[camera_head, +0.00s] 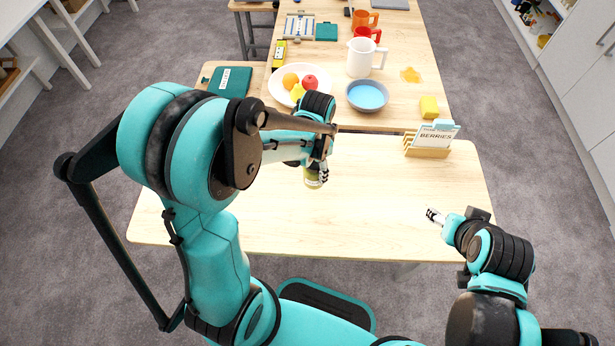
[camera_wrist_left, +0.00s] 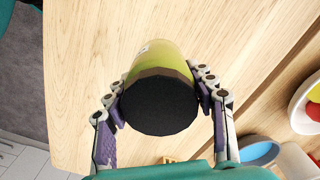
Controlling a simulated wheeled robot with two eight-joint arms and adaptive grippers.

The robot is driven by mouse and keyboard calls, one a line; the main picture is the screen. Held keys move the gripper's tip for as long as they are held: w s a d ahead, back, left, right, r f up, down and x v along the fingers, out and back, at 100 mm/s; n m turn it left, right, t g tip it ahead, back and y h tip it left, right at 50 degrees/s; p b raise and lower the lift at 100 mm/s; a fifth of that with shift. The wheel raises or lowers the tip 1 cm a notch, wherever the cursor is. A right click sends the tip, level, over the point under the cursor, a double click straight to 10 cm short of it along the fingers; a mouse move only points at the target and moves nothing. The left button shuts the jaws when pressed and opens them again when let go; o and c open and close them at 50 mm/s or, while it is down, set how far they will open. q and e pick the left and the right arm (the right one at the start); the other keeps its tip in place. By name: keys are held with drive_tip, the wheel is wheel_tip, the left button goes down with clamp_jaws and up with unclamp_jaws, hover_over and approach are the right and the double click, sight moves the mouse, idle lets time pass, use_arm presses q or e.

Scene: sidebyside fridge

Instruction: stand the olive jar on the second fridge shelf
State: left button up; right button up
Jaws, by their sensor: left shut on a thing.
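The olive jar (camera_head: 312,178) is a yellow-green jar with a pale label, mostly hidden behind my left gripper in the head view. In the left wrist view the jar (camera_wrist_left: 165,62) shows its black lid towards the camera and its green side beyond. My left gripper (camera_head: 321,173) is shut on the jar, with one finger on each side of it. The jar is over the near wooden table (camera_head: 240,225); I cannot tell whether it touches the top. My right gripper (camera_head: 432,215) is empty near the table's right front; its fingers are too small to judge. No fridge shelf is recognisable.
A white fruit bowl (camera_head: 320,95), a blue-filled bowl (camera_head: 351,100), a white pitcher (camera_head: 358,62) and a yellow block (camera_head: 429,107) stand on the far table. A card holder (camera_head: 428,150) stands at the near table's back right. The near table's middle is clear.

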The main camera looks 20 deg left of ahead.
sight(307, 175)
use_arm(q)
drive_tip(key=a+f, duration=0.1)
drive_tip(key=a, duration=0.1)
drive_tip(key=shift+w+a+f, duration=0.2)
drive_tip(key=shift+a+f, duration=0.1)
drive_tip(key=shift+f, duration=0.05)
drive_tip(key=shift+f+b, duration=1.1)
drive_tip(key=shift+f, duration=0.9)
drive_tip(key=shift+r, duration=0.1)
drive_tip(key=o, duration=1.5)
